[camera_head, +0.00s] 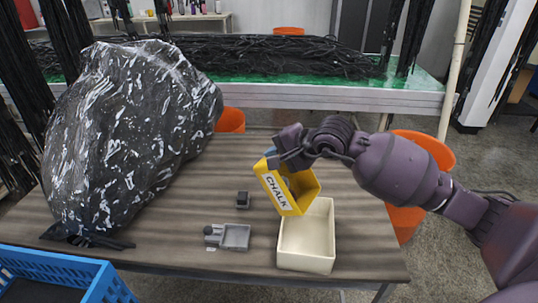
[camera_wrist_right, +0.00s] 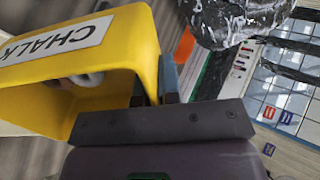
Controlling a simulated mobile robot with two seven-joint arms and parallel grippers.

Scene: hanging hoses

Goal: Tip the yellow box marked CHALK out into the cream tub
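The yellow box marked CHALK (camera_head: 277,191) is tilted in the air just above the back left part of the cream tub (camera_head: 306,262). My right gripper (camera_head: 273,160) is shut on the box's upper wall. In the right wrist view the gripper's fingers (camera_wrist_right: 155,97) close on the rim of the yellow box (camera_wrist_right: 120,45), and something whitish shows inside the box. The cream tub stands upright on the table, and the part of its inside that shows looks empty. The box hides the tub's back left corner. My left gripper is not in view.
A small grey tray (camera_head: 236,237) and a small dark block (camera_head: 242,200) lie left of the tub. A big black-and-white bag (camera_head: 125,130) fills the table's left side. A blue crate (camera_head: 75,265) is at the front left. Orange stools (camera_head: 405,222) stand beyond the table (camera_head: 190,225).

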